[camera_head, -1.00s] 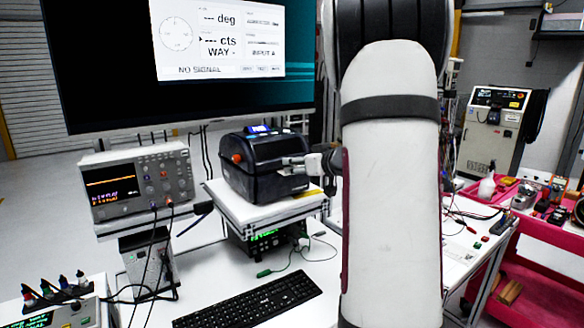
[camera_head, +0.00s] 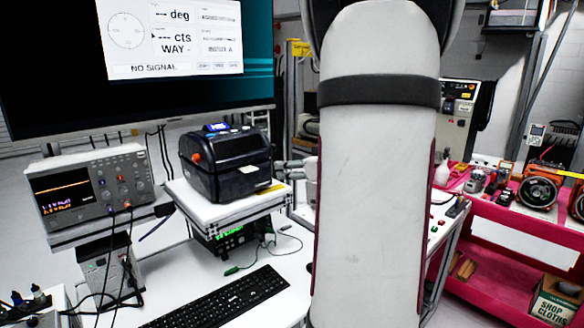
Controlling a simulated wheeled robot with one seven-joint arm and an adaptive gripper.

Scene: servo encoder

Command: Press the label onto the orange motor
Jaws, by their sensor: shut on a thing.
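My gripper (camera_head: 281,163) shows just right of the black label printer (camera_head: 225,165), partly hidden behind my large white arm. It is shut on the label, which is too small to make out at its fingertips. An orange motor (camera_head: 538,190) with a round dark front stands on the pink cart at the right. Another orange round thing (camera_head: 577,204) is cut off by the right edge. My gripper is well to the left of both.
An oscilloscope (camera_head: 95,185), a keyboard (camera_head: 220,300) and a large monitor (camera_head: 60,60) are at the left. My arm hides the middle. A shop cloths box (camera_head: 556,300) sits low on the cart.

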